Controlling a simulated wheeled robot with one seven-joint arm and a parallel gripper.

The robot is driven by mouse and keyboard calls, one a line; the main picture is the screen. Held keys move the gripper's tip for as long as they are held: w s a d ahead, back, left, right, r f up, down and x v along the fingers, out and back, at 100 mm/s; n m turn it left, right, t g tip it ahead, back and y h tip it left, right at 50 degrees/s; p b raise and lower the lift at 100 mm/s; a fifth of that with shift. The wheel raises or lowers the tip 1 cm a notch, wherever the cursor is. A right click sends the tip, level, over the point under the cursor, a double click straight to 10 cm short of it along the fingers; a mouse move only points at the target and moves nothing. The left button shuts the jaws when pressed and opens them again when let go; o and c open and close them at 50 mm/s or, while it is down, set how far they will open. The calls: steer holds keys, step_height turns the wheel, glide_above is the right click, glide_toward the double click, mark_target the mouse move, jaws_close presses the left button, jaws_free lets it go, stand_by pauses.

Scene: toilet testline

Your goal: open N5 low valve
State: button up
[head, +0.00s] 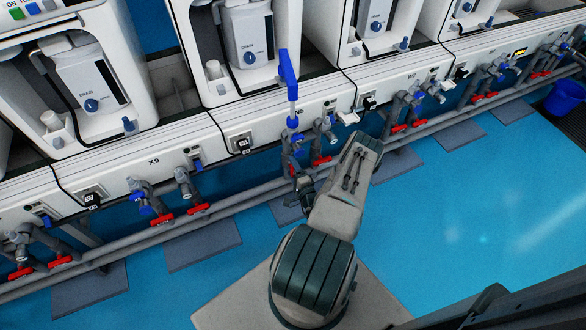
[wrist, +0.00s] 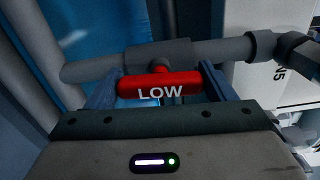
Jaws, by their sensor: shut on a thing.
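The red valve handle marked LOW (wrist: 158,92) lies level across the wrist view, just in front of a grey pipe (wrist: 205,52). My gripper (wrist: 160,84) has one finger at each end of this handle and is shut on it. A white panel marked N5 (wrist: 279,72) shows at the right of the wrist view. In the head view, my gripper (head: 300,190) is at the pipes under the middle machine, and my arm and gripper hide the held handle there.
Another red handle (head: 321,161) sits just right of my gripper in the head view. A tall blue-and-white piece (head: 289,80) rises above the pipes. More red-handled valves line the pipe rail on both sides. The blue floor (head: 450,210) is clear at the right, with a blue bucket (head: 566,98) beyond.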

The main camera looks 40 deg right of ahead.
steer(key=shift+n, duration=0.4)
steer(key=o, duration=1)
steer(key=p+v, duration=0.2)
steer(key=v, duration=1.2)
steer(key=shift+a, duration=0.1)
steer(key=shift+w, duration=0.1)
